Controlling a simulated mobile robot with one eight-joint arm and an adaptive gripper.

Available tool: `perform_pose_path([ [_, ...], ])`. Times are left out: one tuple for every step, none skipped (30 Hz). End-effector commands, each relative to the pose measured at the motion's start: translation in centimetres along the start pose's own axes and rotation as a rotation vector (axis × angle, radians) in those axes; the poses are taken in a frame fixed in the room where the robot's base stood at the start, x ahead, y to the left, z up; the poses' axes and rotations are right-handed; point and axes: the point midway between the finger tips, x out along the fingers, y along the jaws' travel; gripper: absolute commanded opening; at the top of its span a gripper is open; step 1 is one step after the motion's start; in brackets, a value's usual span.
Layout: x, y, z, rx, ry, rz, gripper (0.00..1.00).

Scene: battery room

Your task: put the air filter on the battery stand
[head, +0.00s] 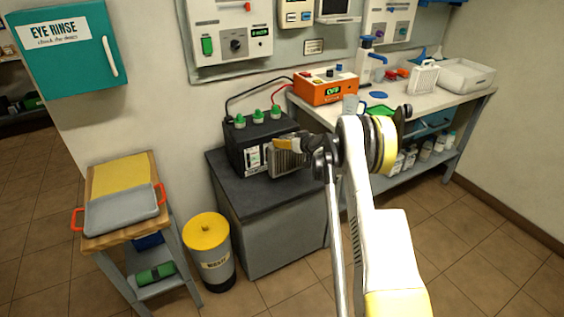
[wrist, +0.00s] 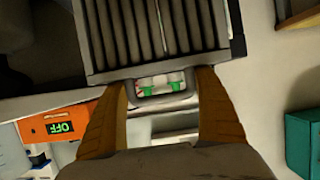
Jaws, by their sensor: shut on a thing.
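My gripper (head: 290,146) is shut on the air filter (head: 287,164), a grey pleated block. In the wrist view the two orange-brown fingers (wrist: 165,82) close around the filter's handle end, and the ribbed filter body (wrist: 150,35) extends beyond them. The battery stand (head: 275,230) is a grey cabinet with a dark top. A black battery (head: 243,146) with green caps stands on it. In the head view the filter overlaps the battery's right side and the stand top. I cannot tell whether it touches either. The arm's wrist hides part of the stand top's right side.
An orange charger (head: 326,88) reading OFF sits on the bench behind, with red and black leads running to the battery. A yellow-lidded bin (head: 208,245) stands left of the stand. A wooden cart (head: 125,243) with a grey tray is farther left. The stand's front top is clear.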

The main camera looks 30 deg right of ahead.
Motion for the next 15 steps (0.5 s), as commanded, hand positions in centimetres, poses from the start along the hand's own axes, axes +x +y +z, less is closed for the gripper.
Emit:
perform_pose_path([
  [0.2,-1.1,0.9,-0.001,0.001,-0.002,0.40],
  [0.2,-1.6,1.2,-0.001,0.001,-0.001,0.40],
  [0.2,-2.1,1.5,-0.001,0.001,0.000,0.40],
  [0.2,-2.4,1.7,0.000,0.001,0.001,0.40],
  [0.2,-2.6,1.8,0.000,0.001,0.001,0.40],
  [0.2,-2.9,1.9,0.000,0.001,0.001,0.40],
  [0.2,-3.0,2.0,0.000,0.001,0.001,0.40],
  [0.2,-3.1,2.1,0.000,0.001,0.001,0.40],
  [0.3,-3.1,2.3,0.000,0.001,0.001,0.40],
  [0.4,-3.1,2.6,0.000,0.001,0.001,0.40],
  [0.6,-3.1,3.0,0.000,0.001,0.001,0.40],
  [0.8,-3.1,3.5,0.000,0.001,0.001,0.40],
  [1.0,-3.1,4.0,0.000,0.001,0.001,0.40],
  [1.2,-3.1,4.5,0.000,0.001,0.001,0.40],
  [1.5,-3.1,5.2,0.000,0.001,0.001,0.40],
])
